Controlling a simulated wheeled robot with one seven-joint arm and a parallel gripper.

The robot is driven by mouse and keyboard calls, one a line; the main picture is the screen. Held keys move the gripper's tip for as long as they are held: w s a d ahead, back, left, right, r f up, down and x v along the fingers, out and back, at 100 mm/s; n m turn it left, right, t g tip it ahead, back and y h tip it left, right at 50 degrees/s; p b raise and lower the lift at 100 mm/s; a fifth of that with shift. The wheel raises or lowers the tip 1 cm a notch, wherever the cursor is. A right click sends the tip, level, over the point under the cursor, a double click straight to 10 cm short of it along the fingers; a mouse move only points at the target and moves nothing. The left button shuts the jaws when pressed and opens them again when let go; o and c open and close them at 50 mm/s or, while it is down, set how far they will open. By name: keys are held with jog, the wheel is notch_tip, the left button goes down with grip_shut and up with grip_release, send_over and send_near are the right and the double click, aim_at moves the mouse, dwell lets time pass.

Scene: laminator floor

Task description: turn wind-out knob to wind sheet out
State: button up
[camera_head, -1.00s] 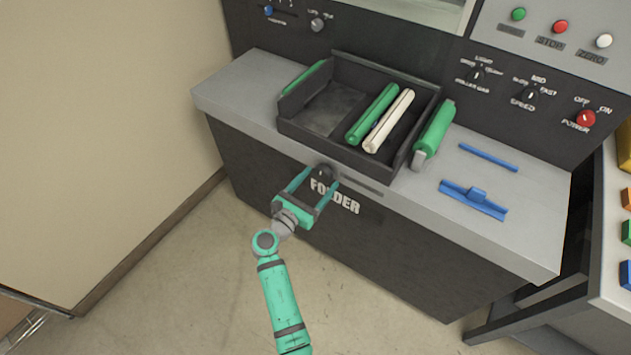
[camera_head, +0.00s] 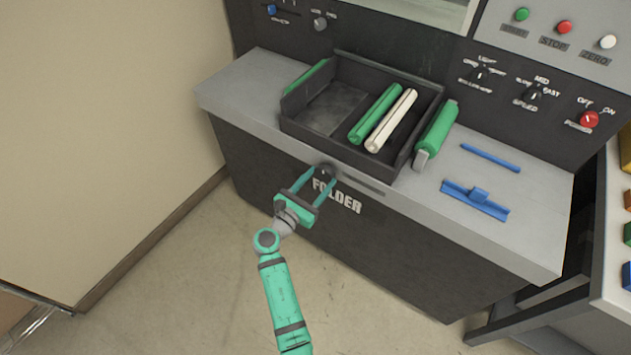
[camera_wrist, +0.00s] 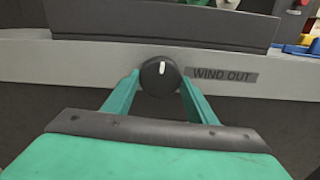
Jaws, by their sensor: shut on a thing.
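The wind-out knob (camera_wrist: 159,77) is a round black knob with a white pointer line, on the front edge of the grey counter. In the wrist view its line stands close to upright, tipped slightly right. The "WIND OUT" label (camera_wrist: 222,76) is to its right. In the head view the knob (camera_head: 326,171) shows small and dark below the black tray. My gripper (camera_head: 324,174) has its two green fingers on either side of the knob, shut on it. The fingers also show in the wrist view (camera_wrist: 158,88). The fingertips' contact is partly hidden behind the knob.
A black tray (camera_head: 333,148) above the knob holds green and white rollers (camera_head: 391,121). A green roller (camera_head: 437,130) and blue parts (camera_head: 474,199) lie on the counter to the right. The control panel (camera_head: 500,85) stands behind. Floor in front is clear.

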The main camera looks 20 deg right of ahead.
jog(key=m, duration=0.4)
jog(key=shift+d+r, duration=0.15)
jog(key=shift+d, duration=0.05)
jog(key=m, duration=0.4)
jog(key=shift+m, duration=0.4)
jog(key=m, duration=0.4)
jog(key=shift+d+m, duration=0.1)
jog(key=shift+m, duration=0.2)
jog(key=m, duration=0.8)
jog(key=shift+d, duration=0.1)
jog(key=m, duration=0.4)
jog(key=shift+m, duration=0.3)
jog(key=m, duration=0.4)
jog(key=shift+s+m, duration=0.1)
jog(key=shift+m, duration=2.2)
